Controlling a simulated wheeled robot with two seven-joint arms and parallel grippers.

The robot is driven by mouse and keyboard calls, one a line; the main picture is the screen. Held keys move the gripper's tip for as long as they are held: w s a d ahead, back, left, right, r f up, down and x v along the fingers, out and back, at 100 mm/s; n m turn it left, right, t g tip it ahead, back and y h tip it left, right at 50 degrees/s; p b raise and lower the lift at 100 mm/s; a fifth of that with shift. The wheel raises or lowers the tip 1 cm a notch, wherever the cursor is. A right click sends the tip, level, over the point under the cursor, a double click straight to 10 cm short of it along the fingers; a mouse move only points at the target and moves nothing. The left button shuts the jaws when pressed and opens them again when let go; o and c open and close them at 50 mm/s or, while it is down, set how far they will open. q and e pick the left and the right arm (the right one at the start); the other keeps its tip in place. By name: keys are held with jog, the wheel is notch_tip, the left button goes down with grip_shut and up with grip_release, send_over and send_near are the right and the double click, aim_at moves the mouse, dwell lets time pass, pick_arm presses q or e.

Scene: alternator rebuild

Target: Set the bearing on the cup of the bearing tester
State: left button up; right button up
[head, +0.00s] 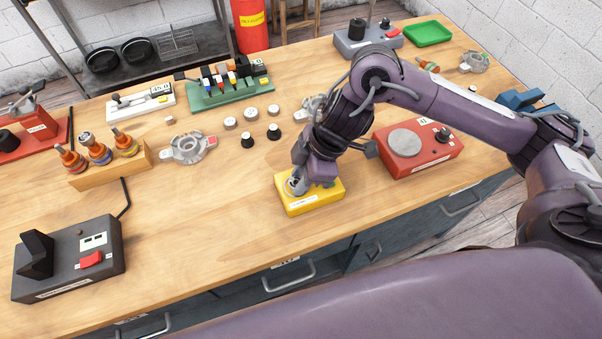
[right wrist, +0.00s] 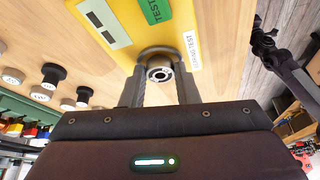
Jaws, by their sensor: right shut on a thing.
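The bearing tester is a yellow box (head: 313,200) near the front edge of the bench. In the right wrist view, the tester (right wrist: 107,20) shows a green label and a small display. My right gripper (right wrist: 160,78) is shut on the bearing (right wrist: 160,74), a small metal ring with a dark centre, between its two fingers. The bearing is at the tester's grey round cup (right wrist: 157,53), which it partly hides. I cannot tell whether it touches the cup. In the head view my right gripper (head: 308,183) is low over the tester. My left gripper is not in view.
A red tester (head: 420,150) with a round grey plate stands right of the yellow one. A grey housing (head: 188,148) and several small round parts (head: 252,114) lie behind to the left. A black device (head: 70,260) is at front left. The wood between is clear.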

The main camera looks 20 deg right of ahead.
dwell(0.7)
jog(key=o, duration=1)
jog(key=shift+o, duration=0.2)
notch_tip(320, 180, up, 8)
jog(key=p, duration=0.8)
jog(key=shift+p, duration=0.4)
